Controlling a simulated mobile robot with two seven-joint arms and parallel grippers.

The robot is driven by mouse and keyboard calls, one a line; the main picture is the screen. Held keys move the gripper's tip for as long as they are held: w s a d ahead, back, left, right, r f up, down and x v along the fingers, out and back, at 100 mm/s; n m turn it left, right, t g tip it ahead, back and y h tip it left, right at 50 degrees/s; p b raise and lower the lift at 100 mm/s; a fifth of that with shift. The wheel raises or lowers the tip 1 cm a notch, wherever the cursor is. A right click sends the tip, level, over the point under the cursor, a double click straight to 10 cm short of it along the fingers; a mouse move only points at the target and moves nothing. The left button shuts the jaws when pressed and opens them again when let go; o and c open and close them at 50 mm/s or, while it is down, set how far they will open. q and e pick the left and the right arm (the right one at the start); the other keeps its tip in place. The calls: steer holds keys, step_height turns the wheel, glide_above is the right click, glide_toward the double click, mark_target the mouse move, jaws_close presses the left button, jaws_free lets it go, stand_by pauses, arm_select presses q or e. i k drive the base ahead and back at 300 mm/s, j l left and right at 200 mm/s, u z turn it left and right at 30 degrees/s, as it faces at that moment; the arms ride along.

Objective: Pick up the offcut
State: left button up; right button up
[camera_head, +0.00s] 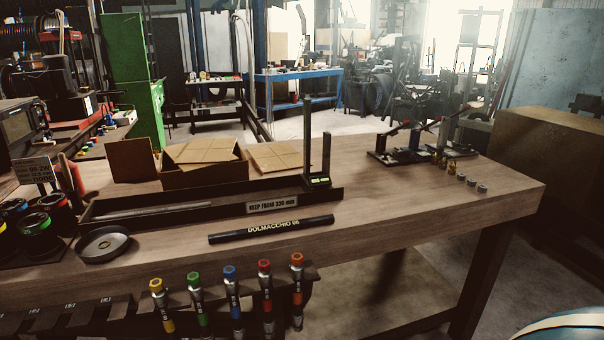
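A short straight black hose piece with pale lettering "DOLMACCHIO 06" (271,229) lies on the wooden workbench. It is the only loose hose piece on the bare bench top that I can make out, and it fits the offcut. It lies in front of a long dark tray (225,206), apart from it, near the bench's front edge. The tray carries a label (272,205) reading "KEEP FROM 330 mm". Neither of my grippers is in view.
Dark uprights (326,158) stand at the tray's right end. A round metal dish (104,244) lies left of the hose. Colour-capped tools (230,290) hang along the front edge. An open cardboard box (205,177) stands behind.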

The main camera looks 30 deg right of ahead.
mark_target(116, 216)
steer(key=z, duration=1.1)
steer(key=k+j+z, duration=0.15)
steer(key=k+z, duration=0.4)
steer(key=z, duration=0.3)
steer(key=k+j+u, duration=0.1)
steer(key=i+j+u, duration=0.2)
steer(key=j+u, duration=0.25)
steer(key=i+j+u, duration=0.25)
steer(key=u, duration=0.25)
steer(key=i+j+u, duration=0.15)
steer(key=i+u, duration=0.3)
steer(key=k+l+u, duration=0.2)
steer(key=l+u, duration=0.2)
steer(key=l, duration=0.1)
